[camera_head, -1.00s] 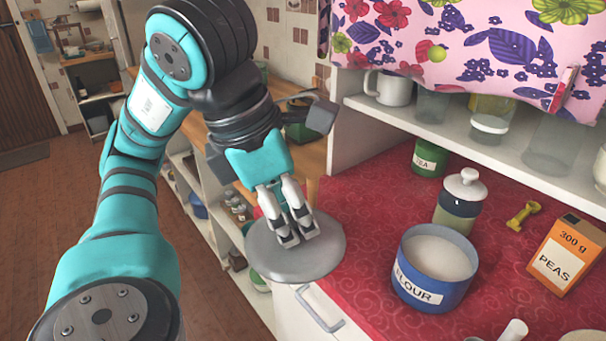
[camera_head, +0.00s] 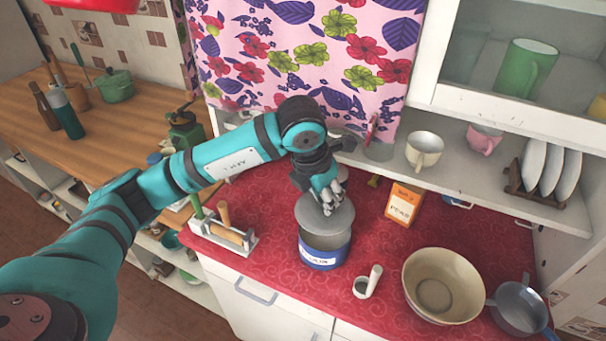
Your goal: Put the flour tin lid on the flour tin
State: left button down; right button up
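The flour tin lid (camera_head: 313,222) is a round grey disc in the head view. My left gripper (camera_head: 331,208) comes down from above and is shut on the lid's top at its middle. The blue flour tin (camera_head: 322,259) with a white label stands upright on the red counter. The lid is over the tin's far part, and the shaded inside of the tin shows below the lid's near edge, so the lid looks raised above the rim. The lid hides the tin's far rim. My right gripper is not in view.
An orange peas box (camera_head: 404,204) stands behind right of the tin. A small grey mortar with pestle (camera_head: 366,284), a cream bowl (camera_head: 443,286) and a blue-grey pan (camera_head: 521,306) are to the right. A wooden-handled rack (camera_head: 224,233) is left. A shelf (camera_head: 470,172) runs behind.

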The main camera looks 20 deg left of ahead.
pick_arm(q)
jog(key=shift+w+d+f, duration=0.15)
jog(key=shift+d+f, duration=0.05)
jog(key=shift+f, duration=0.1)
jog(key=shift+f+b, duration=0.55)
jog(key=shift+f, duration=1.15)
jog(key=shift+f+b, duration=0.85)
jog(key=shift+b, duration=0.05)
jog(key=shift+b, duration=0.3)
jog(key=shift+f+b, duration=0.3)
jog(key=shift+b, duration=0.25)
